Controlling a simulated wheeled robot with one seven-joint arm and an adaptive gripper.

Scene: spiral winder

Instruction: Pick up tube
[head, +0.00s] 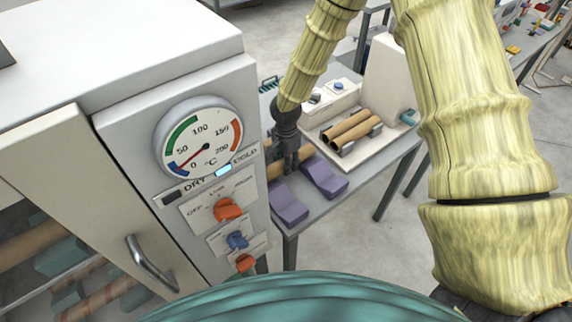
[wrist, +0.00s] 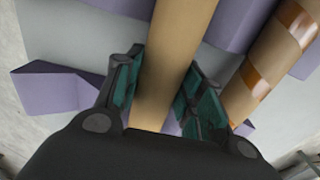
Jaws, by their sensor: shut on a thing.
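A plain tan tube (wrist: 173,60) runs between my gripper's two teal-padded fingers in the wrist view. My gripper (wrist: 165,92) is shut on it. In the head view my gripper (head: 291,165) reaches down over the grey table beside the oven, and part of the tan tube (head: 275,171) shows at its side. The tube is at or just above the purple cradle blocks (head: 325,178); I cannot tell if it still touches them. The rest of the tube is hidden by the gripper and the oven.
A second tube with brown bands (wrist: 258,85) lies to the right in the wrist view. Two brown tubes (head: 351,128) rest on a pale machine behind. The oven with its dial (head: 200,140) stands close on the left. Floor (head: 350,240) is clear right of the table.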

